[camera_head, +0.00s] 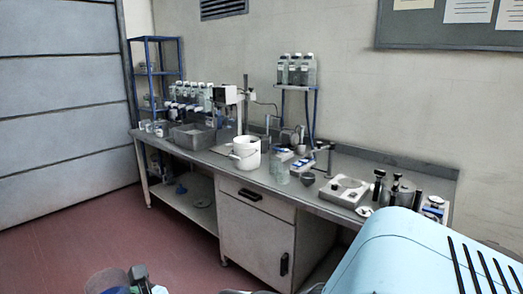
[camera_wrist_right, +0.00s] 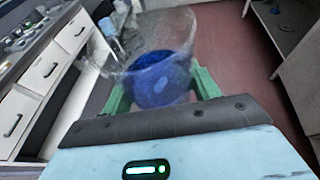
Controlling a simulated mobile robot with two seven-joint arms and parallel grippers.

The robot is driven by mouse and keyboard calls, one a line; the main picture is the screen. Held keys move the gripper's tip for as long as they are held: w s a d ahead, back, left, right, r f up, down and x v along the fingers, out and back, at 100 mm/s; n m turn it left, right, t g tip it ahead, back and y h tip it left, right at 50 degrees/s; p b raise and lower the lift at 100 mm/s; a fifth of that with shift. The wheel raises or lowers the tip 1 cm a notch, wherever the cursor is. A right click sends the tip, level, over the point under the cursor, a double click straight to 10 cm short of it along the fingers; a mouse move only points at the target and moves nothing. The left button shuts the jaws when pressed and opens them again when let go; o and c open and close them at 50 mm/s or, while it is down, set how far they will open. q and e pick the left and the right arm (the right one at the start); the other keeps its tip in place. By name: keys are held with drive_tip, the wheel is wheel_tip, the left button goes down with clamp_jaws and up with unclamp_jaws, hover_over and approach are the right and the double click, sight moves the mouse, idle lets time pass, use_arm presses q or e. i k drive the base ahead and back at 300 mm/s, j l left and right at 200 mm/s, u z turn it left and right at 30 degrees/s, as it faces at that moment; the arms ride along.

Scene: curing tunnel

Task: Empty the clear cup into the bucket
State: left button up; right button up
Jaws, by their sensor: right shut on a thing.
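The clear cup (camera_wrist_right: 142,40) is between the green fingers of my right gripper (camera_wrist_right: 160,85) in the right wrist view, and the gripper is shut on it. Deep blue stuff (camera_wrist_right: 160,80) shows at the cup's lower part; whether it is liquid or grains I cannot tell. In the head view the cup (camera_head: 104,281) shows at the bottom left edge, partly cut off, over the red floor and away from the bench. The white bucket (camera_head: 245,155) stands upright on the bench, its inside mostly hidden. My left gripper is in neither view.
The grey bench (camera_head: 258,180) runs along the wall. A clear jar (camera_head: 280,170) stands right of the bucket, with a scale-like device (camera_head: 343,190) farther right. A grey tub (camera_head: 192,136) stands to the left. Open red floor (camera_head: 150,240) lies before the bench.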

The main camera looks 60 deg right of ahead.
sight(244, 146)
drive_tip(key=i+z, duration=2.05)
drive_tip(key=i, duration=0.3)
drive_tip(key=i+z, duration=0.2)
drive_tip(key=i, duration=0.5)
drive_tip(key=i+j, duration=0.35)
drive_tip(key=i, duration=0.15)
